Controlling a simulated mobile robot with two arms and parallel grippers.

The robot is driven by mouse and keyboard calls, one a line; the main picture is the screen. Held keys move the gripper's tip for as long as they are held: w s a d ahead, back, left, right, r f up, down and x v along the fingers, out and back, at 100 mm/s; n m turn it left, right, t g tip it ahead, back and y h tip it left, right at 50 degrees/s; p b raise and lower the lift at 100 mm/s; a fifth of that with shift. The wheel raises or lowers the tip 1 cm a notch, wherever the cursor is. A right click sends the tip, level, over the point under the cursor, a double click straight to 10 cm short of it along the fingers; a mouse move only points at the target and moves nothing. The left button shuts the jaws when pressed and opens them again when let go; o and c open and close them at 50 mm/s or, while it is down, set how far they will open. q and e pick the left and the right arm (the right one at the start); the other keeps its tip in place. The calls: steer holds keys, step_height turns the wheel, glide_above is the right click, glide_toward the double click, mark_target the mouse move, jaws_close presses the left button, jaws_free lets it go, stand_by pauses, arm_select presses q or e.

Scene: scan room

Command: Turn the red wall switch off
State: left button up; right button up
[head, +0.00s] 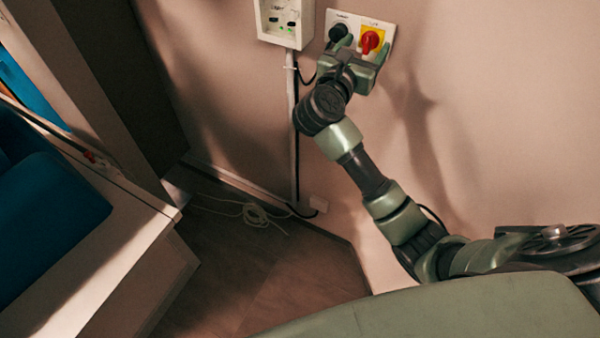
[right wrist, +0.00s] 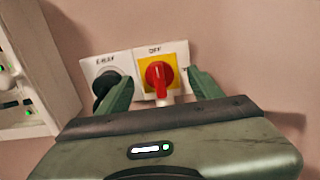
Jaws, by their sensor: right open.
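The red wall switch (head: 370,41) is a red rotary knob on a yellow square plate, high on the wall. In the right wrist view the red knob (right wrist: 159,78) has its handle pointing down, and a label reading "OFF" sits above it. My right gripper (head: 368,60) is open just in front of the switch. In the right wrist view its fingers (right wrist: 160,90) stand on either side of the knob, apart from it as far as I can see. My left gripper is not in view.
A black knob (right wrist: 106,82) on a white plate sits left of the switch, close behind my gripper's left finger. A white wall box (head: 285,22) with green lights hangs further left. A loose cable (head: 252,213) lies on the floor. A blue-cushioned white unit (head: 85,235) stands at left.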

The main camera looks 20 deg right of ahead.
steer(key=b+v, duration=0.2)
steer(key=v, duration=0.6)
steer(key=w+a+f+n+t+y, duration=0.1)
steer(key=a+f+n+t+y, duration=0.1)
steer(key=f+n, duration=0.8)
steer(key=w+a+f+n+t+y+b, duration=0.1)
steer(key=a+f+n+y, duration=0.3)
steer(key=f+n, duration=0.6)
steer(key=w+a+f+n+t+y, duration=0.1)
steer(key=a+f+n+t+y, duration=0.2)
steer(key=f+n, duration=0.7)
steer(key=shift+w+a+f+t+y+b, duration=0.25)
steer(key=shift+f+t+y, duration=0.25)
steer(key=shift+f+y, duration=0.65)
steer(key=shift+f+h, duration=0.2)
steer(key=shift+h, duration=0.05)
